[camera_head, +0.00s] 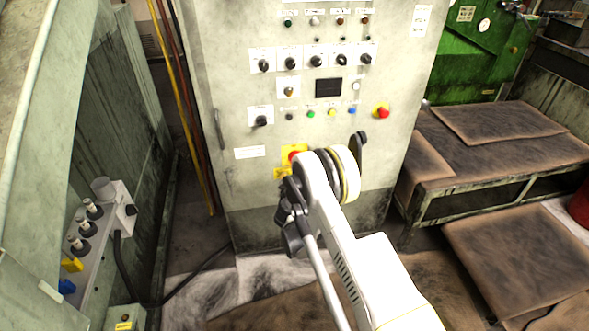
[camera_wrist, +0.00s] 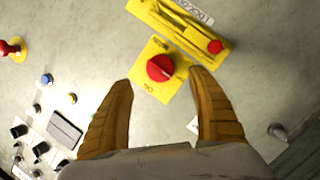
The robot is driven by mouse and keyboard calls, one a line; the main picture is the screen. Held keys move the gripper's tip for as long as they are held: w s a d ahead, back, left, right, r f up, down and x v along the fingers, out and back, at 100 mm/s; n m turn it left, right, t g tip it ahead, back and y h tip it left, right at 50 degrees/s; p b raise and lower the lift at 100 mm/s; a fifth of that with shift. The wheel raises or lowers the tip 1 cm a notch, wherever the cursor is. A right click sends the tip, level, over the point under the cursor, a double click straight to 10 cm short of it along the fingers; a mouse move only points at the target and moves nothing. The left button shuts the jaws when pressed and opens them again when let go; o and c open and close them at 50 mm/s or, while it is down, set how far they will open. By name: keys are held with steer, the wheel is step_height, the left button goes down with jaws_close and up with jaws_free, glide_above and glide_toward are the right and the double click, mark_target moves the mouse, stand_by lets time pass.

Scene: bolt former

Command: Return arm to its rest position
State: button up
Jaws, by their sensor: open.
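My gripper (camera_wrist: 162,76) shows in the wrist view with its two brown-yellow fingers spread apart and nothing held between them. A red rotary knob (camera_wrist: 160,68) on a yellow plate (camera_wrist: 150,88) appears between the fingertips. I cannot tell whether the fingers touch it. In the head view my white arm (camera_head: 330,215) reaches from the lower right up to the control cabinet (camera_head: 225,130). The red knob (camera_head: 294,156) shows just past the arm's end, partly hidden. The fingers cannot be made out clearly in the head view.
The cabinet front carries switches, a dark display (camera_head: 328,88) and a red emergency stop (camera_head: 383,112). A green machine (camera_head: 480,60) and brown-topped tables (camera_head: 515,255) stand at the right. A grey machine (camera_head: 120,150) with a small panel stands at the left. Some floor is open before the cabinet.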

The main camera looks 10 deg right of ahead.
step_height(320, 180, up, 9)
steer(key=d+m+g, duration=0.1)
steer(key=d, duration=0.1)
steer(key=s+d+r+m+g, duration=0.2)
steer(key=s+r, duration=0.5)
steer(key=r, duration=0.2)
steer(key=s+d+r+m+g, duration=0.1)
steer(key=s+d+r+g, duration=0.1)
steer(key=s+r, duration=0.65)
steer(key=s+a+m+g+y, duration=0.1)
steer(key=s+a+y, duration=0.1)
steer(key=s, duration=1.3)
steer(key=s+a+m+g+y, duration=0.1)
steer(key=s+a+g+y, duration=0.1)
steer(key=s, duration=1.4)
steer(key=shift+s+r, duration=0.25)
steer(key=shift+r, duration=0.2)
